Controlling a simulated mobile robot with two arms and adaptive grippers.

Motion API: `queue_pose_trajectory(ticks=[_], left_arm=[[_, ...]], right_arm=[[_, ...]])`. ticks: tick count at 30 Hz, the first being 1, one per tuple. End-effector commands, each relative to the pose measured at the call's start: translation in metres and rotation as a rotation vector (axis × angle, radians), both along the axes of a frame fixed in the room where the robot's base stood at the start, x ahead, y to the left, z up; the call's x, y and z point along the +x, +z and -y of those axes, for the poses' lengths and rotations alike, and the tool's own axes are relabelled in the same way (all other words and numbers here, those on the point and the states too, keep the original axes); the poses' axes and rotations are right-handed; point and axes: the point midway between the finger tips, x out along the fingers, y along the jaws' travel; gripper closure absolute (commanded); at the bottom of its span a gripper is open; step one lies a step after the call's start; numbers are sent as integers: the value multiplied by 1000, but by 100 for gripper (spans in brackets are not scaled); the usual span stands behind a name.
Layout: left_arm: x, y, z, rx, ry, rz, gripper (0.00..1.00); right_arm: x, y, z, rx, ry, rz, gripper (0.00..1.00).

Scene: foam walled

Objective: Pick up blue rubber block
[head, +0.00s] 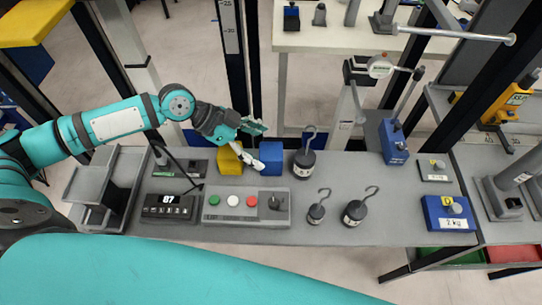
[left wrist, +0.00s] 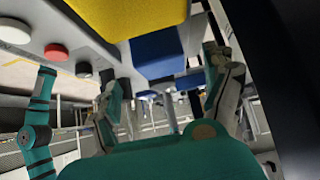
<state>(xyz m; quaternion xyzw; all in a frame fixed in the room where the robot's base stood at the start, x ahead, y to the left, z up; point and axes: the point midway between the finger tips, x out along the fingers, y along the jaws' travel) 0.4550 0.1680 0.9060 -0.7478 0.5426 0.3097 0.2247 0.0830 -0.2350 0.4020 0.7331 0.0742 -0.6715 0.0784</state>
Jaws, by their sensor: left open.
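The blue rubber block (head: 271,160) stands on the grey bench beside a yellow block (head: 229,158). My left gripper (head: 262,147) is open at the blue block's left side, over the gap toward the yellow block. One finger partly covers the edges of both blocks. In the left wrist view, the blue block (left wrist: 158,55) lies ahead between the spread fingers (left wrist: 163,72), with the yellow block (left wrist: 130,14) close at the top. I cannot tell whether a finger touches either block. My right gripper is not in view.
A black hook weight (head: 304,164) stands close right of the blue block. A button box (head: 245,206) and a display (head: 168,206) lie in front. Two smaller hook weights (head: 354,213) stand front right. A dark upright post (head: 236,70) rises behind the blocks.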

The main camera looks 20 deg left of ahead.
Motion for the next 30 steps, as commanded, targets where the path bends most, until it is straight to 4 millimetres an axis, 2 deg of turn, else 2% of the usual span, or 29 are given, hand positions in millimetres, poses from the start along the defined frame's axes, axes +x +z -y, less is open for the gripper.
queue_pose_trajectory(ticks=[9,19,30], left_arm=[[11,-29,29,-2,-2,-2,15],[13,-37,33,0,0,0,15],[13,-37,33,0,0,0,64]], right_arm=[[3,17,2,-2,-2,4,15],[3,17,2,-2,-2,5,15],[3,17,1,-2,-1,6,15]])
